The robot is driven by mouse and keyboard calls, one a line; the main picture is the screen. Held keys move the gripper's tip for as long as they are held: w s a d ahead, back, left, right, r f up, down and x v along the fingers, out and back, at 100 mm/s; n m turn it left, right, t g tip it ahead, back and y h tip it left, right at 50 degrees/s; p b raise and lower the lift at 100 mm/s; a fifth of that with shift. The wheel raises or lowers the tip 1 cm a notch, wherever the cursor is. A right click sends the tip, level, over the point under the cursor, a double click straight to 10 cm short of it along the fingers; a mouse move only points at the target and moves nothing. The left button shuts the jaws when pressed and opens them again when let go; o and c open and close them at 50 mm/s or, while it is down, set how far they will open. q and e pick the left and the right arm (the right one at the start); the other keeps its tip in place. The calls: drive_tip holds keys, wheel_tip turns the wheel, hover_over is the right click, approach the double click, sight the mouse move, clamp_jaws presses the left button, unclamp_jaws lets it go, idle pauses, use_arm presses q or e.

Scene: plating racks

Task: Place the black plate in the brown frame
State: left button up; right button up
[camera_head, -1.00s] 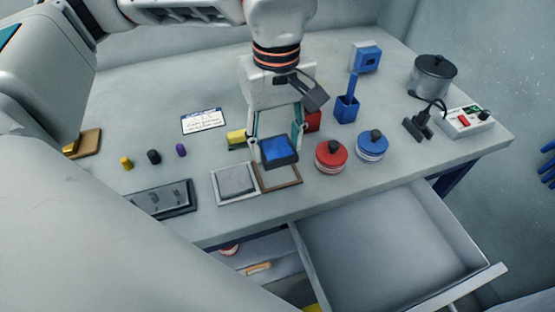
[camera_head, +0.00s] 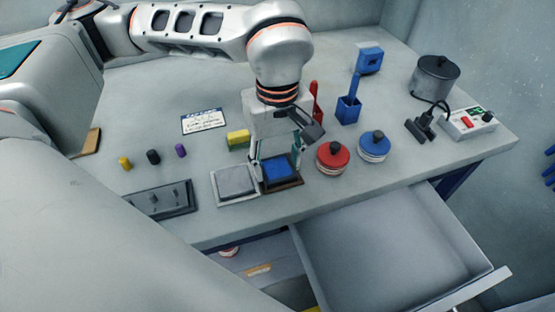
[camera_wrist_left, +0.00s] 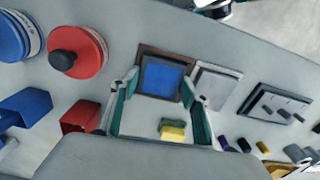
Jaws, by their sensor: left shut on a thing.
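The black plate (camera_head: 279,169) has a blue top and lies flat within the outline of the brown frame (camera_head: 294,184). In the left wrist view the blue-topped plate (camera_wrist_left: 162,78) shows with the brown frame (camera_wrist_left: 151,50) around it. I cannot tell if it rests fully on the frame's bottom. My left gripper (camera_head: 278,166) points down with its fingers on either side of the plate, shut on it; the fingers also show in the left wrist view (camera_wrist_left: 160,82). My right gripper is not in view.
A white frame with a grey plate (camera_head: 236,183) sits directly left. A yellow-green sponge (camera_head: 238,139) is behind. Red (camera_head: 332,158) and blue (camera_head: 374,147) round containers stand to the right. A dark peg board (camera_head: 164,199) lies left. An open drawer (camera_head: 395,245) is below the table edge.

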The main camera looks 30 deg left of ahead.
sight(277, 168)
use_arm(q)
drive_tip(key=shift+f, duration=0.2)
drive_tip(key=o, duration=1.3)
drive_tip(key=shift+f, duration=0.1)
wheel_tip(277, 168, up, 13)
drive_tip(key=shift+f+p, duration=0.1)
drive_tip(key=shift+p, duration=0.65)
